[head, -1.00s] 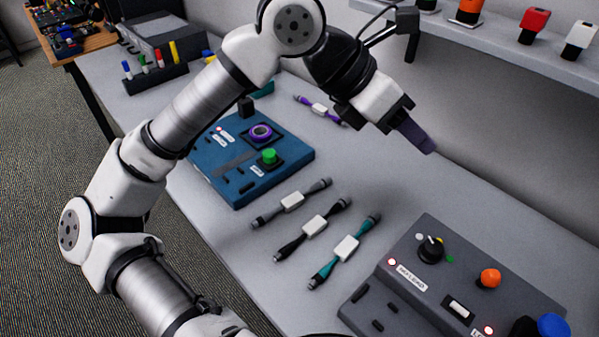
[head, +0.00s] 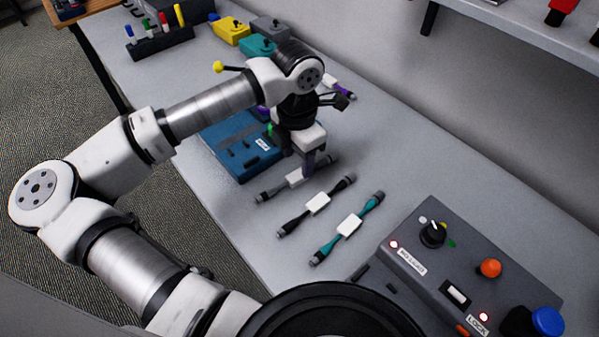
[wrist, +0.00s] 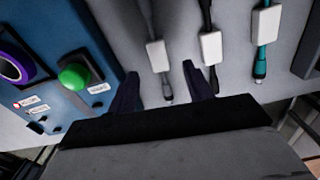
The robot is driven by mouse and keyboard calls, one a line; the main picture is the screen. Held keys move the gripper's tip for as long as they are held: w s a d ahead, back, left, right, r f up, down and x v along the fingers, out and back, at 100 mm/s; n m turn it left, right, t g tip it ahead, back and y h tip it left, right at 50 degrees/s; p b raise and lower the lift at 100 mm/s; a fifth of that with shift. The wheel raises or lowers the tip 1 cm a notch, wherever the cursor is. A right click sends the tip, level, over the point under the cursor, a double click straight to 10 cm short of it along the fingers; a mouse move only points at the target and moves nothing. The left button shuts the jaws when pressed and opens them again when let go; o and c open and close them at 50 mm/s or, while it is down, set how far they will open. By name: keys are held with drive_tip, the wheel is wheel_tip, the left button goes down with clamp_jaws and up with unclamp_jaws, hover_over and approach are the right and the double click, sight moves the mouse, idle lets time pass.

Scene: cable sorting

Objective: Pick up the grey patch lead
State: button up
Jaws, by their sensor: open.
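The grey patch lead (head: 268,194) lies on the bench with its white label block (head: 295,178), leftmost of a row of three leads. My gripper (head: 308,172) is over it, pointing down, and hides part of its far half in the head view. In the wrist view the lead's white block (wrist: 158,56) and one grey plug end (wrist: 167,90) lie between the two spread dark fingers of my gripper (wrist: 160,74). The jaws are open, and the lead still rests on the bench. Whether the fingertips touch the bench is unclear.
The black lead (head: 317,204) and the teal lead (head: 348,225) lie close to the right. A blue box (head: 229,143) with a green button (wrist: 74,77) stands close on the left. A grey control box (head: 463,262) stands at the right.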

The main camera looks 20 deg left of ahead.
sight(300, 174)
drive_tip(key=f, duration=0.1)
drive_tip(key=f+p, duration=0.2)
drive_tip(key=f, duration=0.1)
drive_tip(key=shift+w+d, duration=0.15)
drive_tip(key=shift+w, duration=0.15)
drive_tip(key=shift+f, duration=0.6)
clamp_jaws()
drive_tip(key=shift+r, duration=0.1)
